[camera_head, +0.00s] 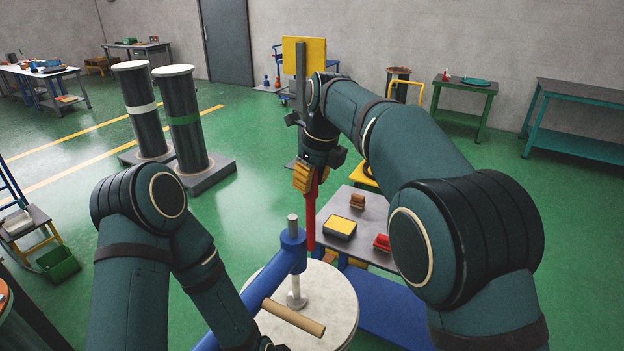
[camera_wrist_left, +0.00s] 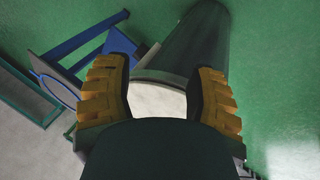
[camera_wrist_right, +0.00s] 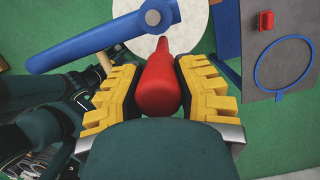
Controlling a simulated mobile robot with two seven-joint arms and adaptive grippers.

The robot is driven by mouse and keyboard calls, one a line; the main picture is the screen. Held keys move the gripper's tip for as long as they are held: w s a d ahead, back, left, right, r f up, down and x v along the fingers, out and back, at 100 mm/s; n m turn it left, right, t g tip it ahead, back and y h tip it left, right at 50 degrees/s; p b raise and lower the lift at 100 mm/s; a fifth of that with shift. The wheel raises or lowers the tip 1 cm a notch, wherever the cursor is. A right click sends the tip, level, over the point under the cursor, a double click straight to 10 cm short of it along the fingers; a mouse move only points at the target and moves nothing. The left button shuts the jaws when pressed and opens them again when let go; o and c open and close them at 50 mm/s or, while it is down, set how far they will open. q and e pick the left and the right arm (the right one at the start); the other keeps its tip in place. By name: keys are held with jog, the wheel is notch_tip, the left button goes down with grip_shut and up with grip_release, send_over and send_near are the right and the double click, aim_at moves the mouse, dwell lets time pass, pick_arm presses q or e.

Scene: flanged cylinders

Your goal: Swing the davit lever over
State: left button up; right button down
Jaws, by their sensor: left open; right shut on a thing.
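My right gripper (camera_head: 304,178) is shut on a red bar (camera_head: 311,215), which hangs down from it; the bar also shows between the yellow fingers in the right wrist view (camera_wrist_right: 157,85). A blue davit arm (camera_head: 285,258) with a wooden crossbar handle (camera_head: 294,317) and a metal pin (camera_head: 293,226) stands over a round white flange (camera_head: 335,300). The blue arm also shows in the right wrist view (camera_wrist_right: 100,38). I cannot tell whether the bar touches the davit. My left gripper (camera_wrist_left: 162,85) is open, with a white-topped dark cylinder (camera_wrist_left: 190,45) beyond its fingers.
A grey-topped table (camera_head: 362,240) with a yellow-topped box (camera_head: 340,226) and a red part (camera_head: 382,243) stands right of the flange. Two dark cylinders (camera_head: 143,110) (camera_head: 182,120) stand at the back left. Green floor (camera_head: 250,130) is open behind.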

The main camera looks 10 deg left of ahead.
jog(key=shift+a, duration=0.25)
jog(key=c, duration=0.9)
grip_release()
jog(key=o, duration=0.3)
jog(key=shift+w+a+f, duration=0.1)
jog(key=shift+a, duration=0.1)
jog(key=shift+w+a, duration=0.1)
jog(key=shift+a, duration=0.05)
jog(key=shift+d+r, duration=0.2)
jog(key=shift+d, duration=0.15)
jog(key=v, duration=1.1)
jog(key=shift+a+r, duration=0.2)
jog(key=shift+r, duration=0.1)
